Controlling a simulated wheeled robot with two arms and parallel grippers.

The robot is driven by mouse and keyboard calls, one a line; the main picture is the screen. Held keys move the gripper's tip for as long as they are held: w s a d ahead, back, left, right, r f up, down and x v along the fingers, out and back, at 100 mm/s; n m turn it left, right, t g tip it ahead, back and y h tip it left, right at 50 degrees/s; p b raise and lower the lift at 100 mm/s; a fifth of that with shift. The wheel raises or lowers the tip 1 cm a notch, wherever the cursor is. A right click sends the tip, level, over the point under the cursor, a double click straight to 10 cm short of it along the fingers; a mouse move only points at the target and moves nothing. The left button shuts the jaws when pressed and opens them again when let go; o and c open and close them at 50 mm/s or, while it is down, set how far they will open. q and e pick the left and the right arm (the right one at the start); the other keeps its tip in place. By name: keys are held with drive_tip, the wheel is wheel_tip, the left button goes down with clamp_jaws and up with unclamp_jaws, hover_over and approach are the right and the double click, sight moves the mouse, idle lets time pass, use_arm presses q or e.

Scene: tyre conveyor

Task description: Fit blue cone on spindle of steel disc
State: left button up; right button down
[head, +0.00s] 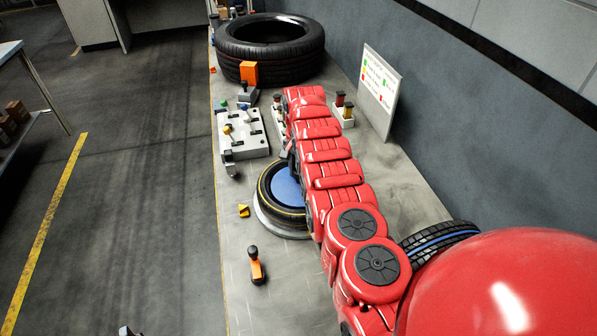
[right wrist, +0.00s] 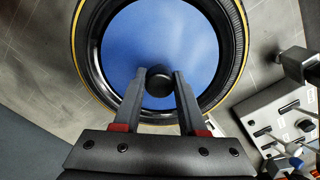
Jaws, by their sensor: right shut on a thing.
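The blue cone (head: 285,186) shows as a round blue face inside a black tyre (head: 266,200) in the head view. In the right wrist view the blue cone (right wrist: 150,40) fills the tyre's opening and has a dark knob (right wrist: 158,85) at its middle. My right gripper (right wrist: 158,76) is shut on that knob, with one finger on each side. The steel disc (head: 263,224) shows as a grey rim under the tyre. Its spindle is hidden, and I cannot tell how far down the cone sits. A small dark piece (head: 127,330) at the bottom edge may be my left gripper.
A grey control box (head: 243,135) with knobs stands left of my right arm. A large tyre (head: 270,45) and an orange block (head: 249,72) lie farther back. An orange-and-black tool (head: 256,264) lies in front. Another tyre (head: 437,236) is at the right, near the wall.

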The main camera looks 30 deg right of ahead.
sight(299, 182)
drive_tip(key=shift+f, duration=0.15)
drive_tip(key=shift+f+b, duration=1.15)
drive_tip(key=shift+b, duration=0.05)
drive_tip(key=shift+c, duration=1.9)
unclamp_jaws()
